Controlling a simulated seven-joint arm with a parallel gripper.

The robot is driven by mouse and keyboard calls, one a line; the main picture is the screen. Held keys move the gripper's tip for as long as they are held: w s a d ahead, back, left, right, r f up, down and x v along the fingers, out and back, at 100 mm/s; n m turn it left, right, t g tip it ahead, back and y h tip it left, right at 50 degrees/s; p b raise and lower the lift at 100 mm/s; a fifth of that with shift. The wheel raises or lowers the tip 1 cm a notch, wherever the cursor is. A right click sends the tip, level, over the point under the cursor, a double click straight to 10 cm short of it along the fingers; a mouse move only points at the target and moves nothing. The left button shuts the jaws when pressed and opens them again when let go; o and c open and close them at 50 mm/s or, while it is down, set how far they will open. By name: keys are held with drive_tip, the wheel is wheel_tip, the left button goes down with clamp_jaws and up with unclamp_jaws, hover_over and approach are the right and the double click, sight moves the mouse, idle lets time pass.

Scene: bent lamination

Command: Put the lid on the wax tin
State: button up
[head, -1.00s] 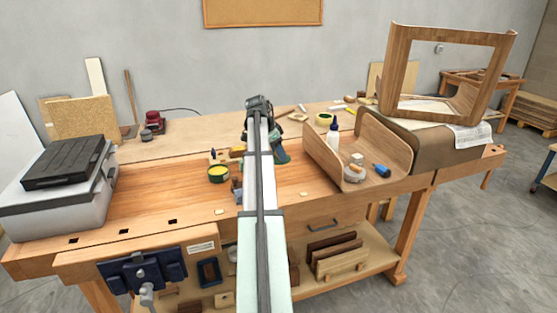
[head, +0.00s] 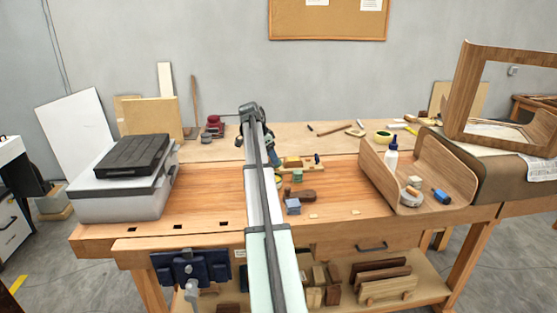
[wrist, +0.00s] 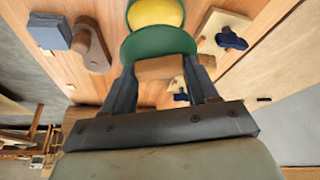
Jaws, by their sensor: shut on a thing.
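The wax tin (wrist: 157,13), with a round yellow top and a dark green rim, is at the top of the wrist view and partly cut off. The green lid (wrist: 160,41) is a flat disc with a wooden block handle (wrist: 160,68). My gripper (wrist: 160,72) is shut on that handle. The lid overlaps the near edge of the tin in this view; I cannot tell the height between them. In the head view my gripper (head: 272,156) is over the bench, largely behind my arm. A bit of green shows right of the arm; I cannot tell if it is lid or tin.
A blue block (head: 293,206) and a brown wooden tool (head: 301,194) sit close by. Behind is a small wooden board (head: 303,164) with tools. A curved wooden piece (head: 450,182), with a glue bottle (head: 391,160) in it, stands right.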

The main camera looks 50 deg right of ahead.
drive_tip(key=shift+f, duration=2.65)
drive_tip(key=shift+f, duration=0.75)
idle(0.9)
drive_tip(key=o, duration=1.3)
drive_tip(key=shift+o, duration=0.2)
drive_tip(key=shift+d+r, duration=0.1)
drive_tip(key=shift+r, duration=3.95)
